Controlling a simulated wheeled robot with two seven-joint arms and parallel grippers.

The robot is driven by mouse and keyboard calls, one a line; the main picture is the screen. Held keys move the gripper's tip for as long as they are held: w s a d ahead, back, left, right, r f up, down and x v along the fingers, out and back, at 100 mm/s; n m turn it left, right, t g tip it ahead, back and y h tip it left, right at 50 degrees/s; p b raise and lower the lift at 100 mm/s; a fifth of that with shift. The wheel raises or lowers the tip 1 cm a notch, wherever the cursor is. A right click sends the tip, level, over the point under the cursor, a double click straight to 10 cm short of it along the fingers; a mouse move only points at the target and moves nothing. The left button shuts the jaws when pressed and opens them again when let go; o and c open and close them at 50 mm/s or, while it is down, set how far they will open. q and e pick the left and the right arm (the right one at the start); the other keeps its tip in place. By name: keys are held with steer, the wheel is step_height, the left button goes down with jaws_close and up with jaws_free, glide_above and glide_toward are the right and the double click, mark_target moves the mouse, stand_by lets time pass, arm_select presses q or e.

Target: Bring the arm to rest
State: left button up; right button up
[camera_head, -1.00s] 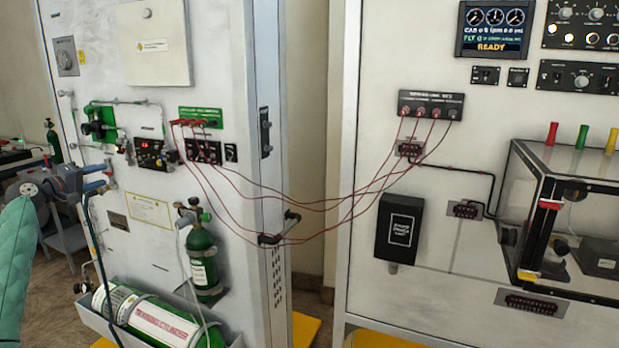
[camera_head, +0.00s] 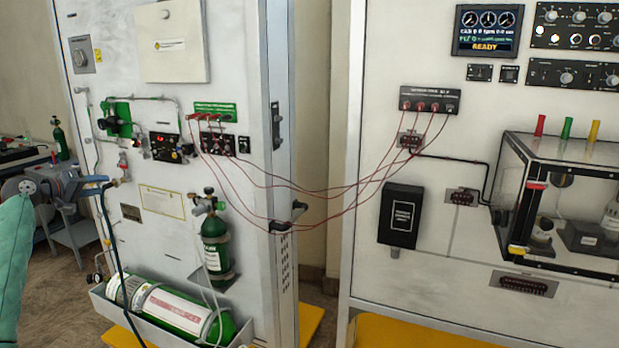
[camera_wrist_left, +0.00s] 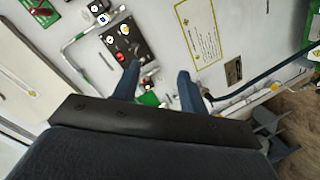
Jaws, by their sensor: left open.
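My left gripper (camera_head: 104,183) is at the left of the head view, in front of the left edge of the white oxygen panel (camera_head: 160,105). My arm, in a teal sleeve, comes in below it. In the left wrist view the two blue-grey fingers (camera_wrist_left: 158,72) stand apart with nothing held between them. Beyond them are the black switch box (camera_wrist_left: 125,40) and a yellow-framed label (camera_wrist_left: 199,32). A dark blue hose (camera_head: 117,260) hangs down near the gripper; whether they touch I cannot tell. My right gripper is not in view.
A green cylinder (camera_head: 215,245) stands upright on the panel, and a larger one (camera_head: 170,308) lies in a tray below. Red leads (camera_head: 310,190) sag between the left panel and the right panel (camera_head: 400,290). A clear-sided box (camera_head: 570,150) is at right.

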arm_select(q)
steer(key=s+d+m+g+y, duration=0.2)
steer(key=s+d+m+y, duration=0.25)
steer(key=d, duration=0.55)
steer(key=s+d+f+m+g+y, duration=0.1)
steer(key=s+d+f+m, duration=0.1)
steer(key=s+d+f, duration=0.65)
steer(key=s+d+f+m+g+y, duration=0.1)
steer(key=s+d+f+g+y, duration=0.1)
steer(key=s+d+f, duration=0.65)
steer(key=s+d+f+g+h, duration=0.1)
steer(key=s+d+f+g, duration=0.1)
steer(key=s+d+f, duration=0.5)
steer(key=s+d+f+g+h, duration=0.1)
steer(key=s+d+f+g, duration=0.2)
steer(key=s+d+f, duration=0.4)
steer(key=s+d+f+g+h, duration=0.1)
steer(key=s+d+f, duration=0.6)
steer(key=s+f, duration=1)
steer(key=s+g, duration=0.1)
steer(key=s, duration=0.7)
steer(key=shift+s+d, duration=0.3)
steer(key=shift+s, duration=0.05)
steer(key=shift+f, duration=0.1)
